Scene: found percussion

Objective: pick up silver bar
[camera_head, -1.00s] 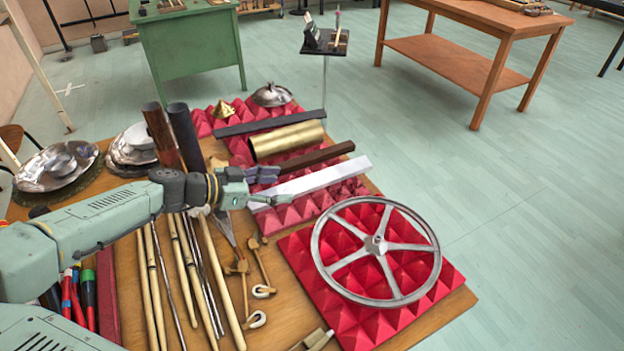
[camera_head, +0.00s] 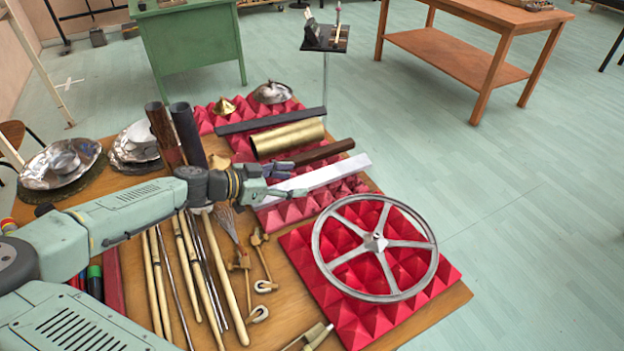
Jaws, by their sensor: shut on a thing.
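The silver bar (camera_head: 335,173) is a long, pale, flat-sided bar on the red pyramid foam, between a dark brown bar and the spoked wheel. My gripper (camera_head: 291,182) is at the bar's left end. Its fingers are shut on the bar, one on the far side and one on the near side. The fingers hide part of that end. The bar's right end reaches the foam's right edge. I cannot tell whether the bar is clear of the foam.
A spoked metal wheel (camera_head: 373,243) lies on red foam at the front right. A brown bar (camera_head: 325,151), a brass cylinder (camera_head: 287,138) and a dark bar (camera_head: 270,121) lie behind. Mallets and sticks (camera_head: 200,265) cover the table's left front. Two upright tubes (camera_head: 187,134) stand at left.

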